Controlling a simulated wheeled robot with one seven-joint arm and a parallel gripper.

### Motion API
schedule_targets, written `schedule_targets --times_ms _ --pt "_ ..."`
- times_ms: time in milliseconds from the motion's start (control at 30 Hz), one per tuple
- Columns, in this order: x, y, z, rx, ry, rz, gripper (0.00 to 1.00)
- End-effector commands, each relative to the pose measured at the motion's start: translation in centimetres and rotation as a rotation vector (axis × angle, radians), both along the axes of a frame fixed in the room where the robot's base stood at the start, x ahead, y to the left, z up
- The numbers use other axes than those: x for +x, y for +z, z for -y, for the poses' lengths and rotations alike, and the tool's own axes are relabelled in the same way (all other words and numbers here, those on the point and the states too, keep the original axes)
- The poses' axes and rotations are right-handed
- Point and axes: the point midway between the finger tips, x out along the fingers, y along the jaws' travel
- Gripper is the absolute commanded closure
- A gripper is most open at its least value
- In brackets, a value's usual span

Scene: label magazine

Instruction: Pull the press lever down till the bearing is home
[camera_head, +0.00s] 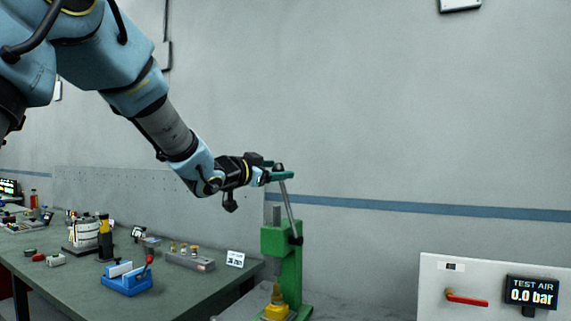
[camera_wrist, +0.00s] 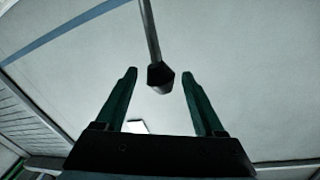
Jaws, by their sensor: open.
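A yellow part (camera_head: 277,301) sits low in front of the press column; I cannot make out the bearing. My gripper (camera_head: 279,171) is at the lever's upper end with its fingers spread. In the wrist view the dark knob (camera_wrist: 160,77) lies between the two green fingertips of my gripper (camera_wrist: 160,76), with gaps on both sides.
The green-topped bench (camera_head: 190,285) carries a blue tray (camera_head: 126,281), a grey block with brass parts (camera_head: 190,259) and a small white sign (camera_head: 235,259). A white panel (camera_head: 435,285) with a red handle and a display reading 0.0 bar stands at the right.

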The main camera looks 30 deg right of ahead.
Motion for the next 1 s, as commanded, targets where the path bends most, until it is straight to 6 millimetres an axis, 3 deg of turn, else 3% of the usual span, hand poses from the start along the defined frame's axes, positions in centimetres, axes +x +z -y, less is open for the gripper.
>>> schedule_targets --times_ms 100,300,667,1000 --pt "0.6 0.2 2.0 0.000 -0.002 -0.001 0.29" --pt "1.3 0.1 3.7 0.001 0.000 0.000 0.29" --pt "1.5 0.0 4.0 0.000 0.001 0.000 0.30" --pt "1.5 0.0 4.0 0.000 0.001 0.000 0.69"
